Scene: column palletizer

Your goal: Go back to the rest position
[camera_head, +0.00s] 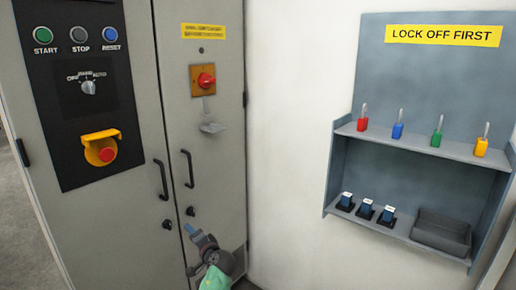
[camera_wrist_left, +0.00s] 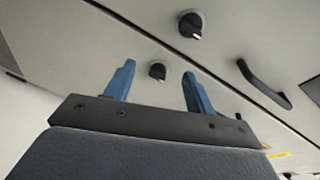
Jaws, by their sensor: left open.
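My left gripper (camera_head: 190,231) is low in front of the grey cabinet (camera_head: 226,150) in the head view, near its right door. In the left wrist view its two blue fingers (camera_wrist_left: 157,86) stand apart with nothing between them. A round black door lock (camera_wrist_left: 157,71) shows behind the gap between the fingers, and another lock (camera_wrist_left: 190,25) lies above right. I cannot tell how far the fingertips are from the door. My right gripper is in neither view.
The cabinet has a black control panel (camera_head: 79,85), black door handles (camera_head: 188,169) and a red rotary switch (camera_head: 206,80). At right, a grey lock-off station (camera_head: 400,80) holds several coloured padlocks (camera_head: 397,130), small dark blue items (camera_head: 366,209) and a dark tray (camera_head: 441,232). White wall (camera_head: 297,120) lies between.

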